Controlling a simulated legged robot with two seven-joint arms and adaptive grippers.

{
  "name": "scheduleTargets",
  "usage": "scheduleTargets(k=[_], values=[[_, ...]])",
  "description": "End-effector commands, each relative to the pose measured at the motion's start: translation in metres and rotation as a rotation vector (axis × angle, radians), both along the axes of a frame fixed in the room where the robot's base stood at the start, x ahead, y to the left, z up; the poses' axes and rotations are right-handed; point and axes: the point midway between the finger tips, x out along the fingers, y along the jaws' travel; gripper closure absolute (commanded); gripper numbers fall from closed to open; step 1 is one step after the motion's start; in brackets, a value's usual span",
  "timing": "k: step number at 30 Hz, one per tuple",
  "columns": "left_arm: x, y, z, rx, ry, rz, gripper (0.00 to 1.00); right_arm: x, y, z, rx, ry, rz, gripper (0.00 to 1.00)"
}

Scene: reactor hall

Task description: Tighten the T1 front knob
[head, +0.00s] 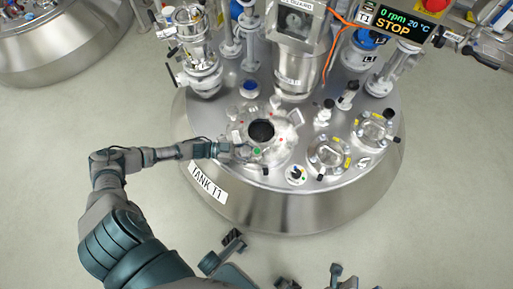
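Tank T1 (300,208) is a round steel vessel with a "TANK 11"-like label on its front left rim. On its lid is a round port (262,131) with a dark opening and several small clamps or knobs around it. A green-marked spot (257,151) shows at the port's front edge. My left gripper (240,152) is at the port's front left edge, over or against the hardware there. Its fingers are too small to tell apart, and it partly hides what lies under it. Dark parts at the bottom edge look like my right gripper (285,262), off the tank; its state is unclear.
Two round sight ports (328,154) (374,126) are right of the open port. Pipes, valves and a central motor housing (297,60) rise behind it. A display (398,22) reads 0 rpm, 20 °C, STOP. Another tank (70,50) stands upper left. The floor around is clear.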

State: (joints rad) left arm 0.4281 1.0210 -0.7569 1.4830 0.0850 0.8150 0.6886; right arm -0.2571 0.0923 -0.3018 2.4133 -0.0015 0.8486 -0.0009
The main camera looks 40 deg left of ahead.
Motion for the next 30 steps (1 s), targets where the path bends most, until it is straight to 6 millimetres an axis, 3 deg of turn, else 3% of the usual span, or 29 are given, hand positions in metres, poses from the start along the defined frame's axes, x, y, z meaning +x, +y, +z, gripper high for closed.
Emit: scheduleTargets(k=[18, 19, 20, 30], values=[[0.0005, 0.0021, 0.0021, 0.002, -0.003, -0.035, 0.87, 0.0068, 0.0004, -0.0025, -0.002, -0.002, 0.000, 0.60], [0.0005, 0.0021, 0.0022, 0.002, -0.003, -0.035, 0.45, 0.0067, 0.0005, -0.0025, -0.002, -0.002, 0.000, 0.60], [0.0005, 0.0020, 0.0023, 0.002, -0.003, -0.035, 0.37, 0.0067, 0.0005, -0.0025, -0.002, -0.002, 0.000, 0.60], [-0.0006, 0.0012, 0.0019, 0.001, -0.003, -0.037, 0.37, 0.0056, -0.0005, -0.0025, -0.001, 0.000, -0.002, 0.60]])
